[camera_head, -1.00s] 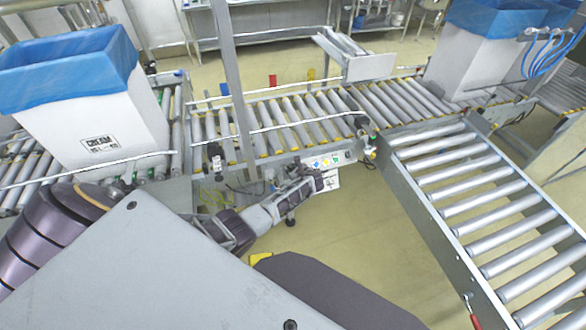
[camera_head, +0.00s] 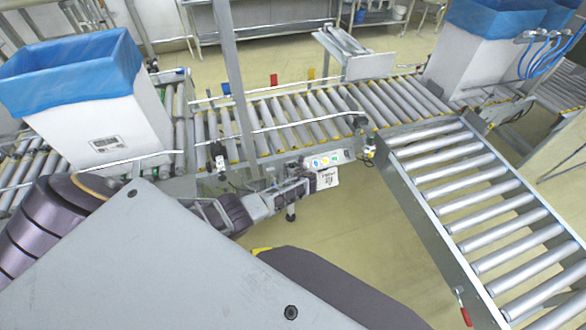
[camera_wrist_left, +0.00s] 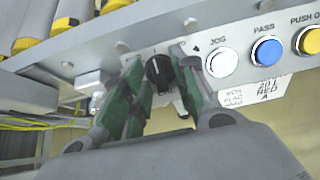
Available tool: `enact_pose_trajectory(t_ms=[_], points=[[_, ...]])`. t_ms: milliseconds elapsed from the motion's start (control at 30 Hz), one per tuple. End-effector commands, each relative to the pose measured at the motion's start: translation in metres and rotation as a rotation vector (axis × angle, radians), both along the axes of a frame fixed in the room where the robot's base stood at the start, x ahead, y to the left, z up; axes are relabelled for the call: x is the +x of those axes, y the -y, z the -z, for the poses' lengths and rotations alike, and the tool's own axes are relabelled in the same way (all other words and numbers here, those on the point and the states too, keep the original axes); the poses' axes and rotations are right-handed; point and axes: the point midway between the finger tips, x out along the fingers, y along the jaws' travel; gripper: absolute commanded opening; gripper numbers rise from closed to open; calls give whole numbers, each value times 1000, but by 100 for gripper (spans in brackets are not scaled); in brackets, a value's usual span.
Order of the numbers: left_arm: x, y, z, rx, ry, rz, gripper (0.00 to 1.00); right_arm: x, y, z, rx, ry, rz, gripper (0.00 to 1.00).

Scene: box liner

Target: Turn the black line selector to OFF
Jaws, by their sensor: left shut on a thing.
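The black line selector (camera_wrist_left: 159,72) is a round knob with a pale pointer mark on a grey control panel, in the left wrist view. My left gripper (camera_wrist_left: 162,85) has its green-padded fingers on either side of the knob and is shut on it. Its labels are mostly hidden by the fingers, so I cannot read the position. In the head view my left gripper (camera_head: 306,176) is at the panel (camera_head: 335,158) on the conveyor's front side. The knob is hidden there. My right gripper is not in view.
To the knob's right are a white JOG button (camera_wrist_left: 219,64), a blue PASS button (camera_wrist_left: 268,50) and a yellow push button (camera_wrist_left: 310,40). A white tag (camera_wrist_left: 252,90) hangs below. A roller conveyor (camera_head: 480,195) extends at the right. A blue-lined box (camera_head: 105,130) stands at the left.

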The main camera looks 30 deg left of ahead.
Motion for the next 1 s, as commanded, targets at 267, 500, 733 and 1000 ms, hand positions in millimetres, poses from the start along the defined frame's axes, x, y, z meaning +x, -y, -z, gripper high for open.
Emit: enact_pose_trajectory(t_ms=[267, 500, 733, 1000], points=[[0, -1, 0, 3, -2, 2, 4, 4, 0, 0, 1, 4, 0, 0], [0, 0, 0, 2, -1, 2, 32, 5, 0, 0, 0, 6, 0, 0], [0, 0, 0, 2, -1, 2, 32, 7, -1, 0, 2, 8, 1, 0], [-2, 2, -2, 3, -1, 2, 32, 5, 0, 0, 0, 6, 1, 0]])
